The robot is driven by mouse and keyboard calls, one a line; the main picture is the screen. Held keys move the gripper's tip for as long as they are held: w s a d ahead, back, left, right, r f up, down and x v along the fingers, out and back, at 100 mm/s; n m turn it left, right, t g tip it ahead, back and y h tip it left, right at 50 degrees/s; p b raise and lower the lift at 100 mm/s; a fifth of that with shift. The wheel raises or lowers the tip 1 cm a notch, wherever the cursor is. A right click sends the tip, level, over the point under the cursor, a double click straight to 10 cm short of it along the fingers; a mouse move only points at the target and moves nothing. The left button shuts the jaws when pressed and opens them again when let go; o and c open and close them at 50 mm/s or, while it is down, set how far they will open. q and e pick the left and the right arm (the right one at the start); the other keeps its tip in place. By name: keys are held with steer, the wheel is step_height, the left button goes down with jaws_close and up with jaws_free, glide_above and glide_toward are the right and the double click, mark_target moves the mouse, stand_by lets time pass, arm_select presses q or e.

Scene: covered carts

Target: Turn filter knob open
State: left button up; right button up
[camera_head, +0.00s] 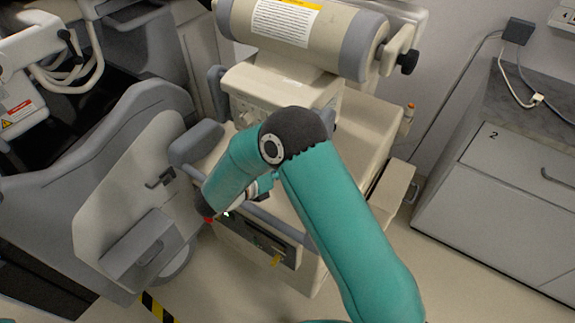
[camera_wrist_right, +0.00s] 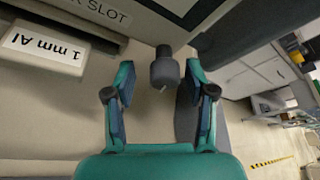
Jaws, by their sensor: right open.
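A dark grey filter knob (camera_wrist_right: 163,68) shows in the right wrist view, standing out from the beige machine housing below a panel edge. My right gripper (camera_wrist_right: 159,76) is open, with one finger on each side of the knob in the picture. I see no finger touching it, and cannot tell whether the fingertips reach around it in depth. In the head view my teal right arm covers part of the beige machine (camera_head: 370,125), and the knob and right gripper cannot be made out there. My left gripper is not in view.
A block labelled "1 mm Al" (camera_wrist_right: 42,48) is left of the knob, under a panel marked "SLOT" (camera_wrist_right: 70,12).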

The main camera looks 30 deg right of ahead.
steer(key=v, duration=1.1)
steer(key=shift+a, duration=0.25)
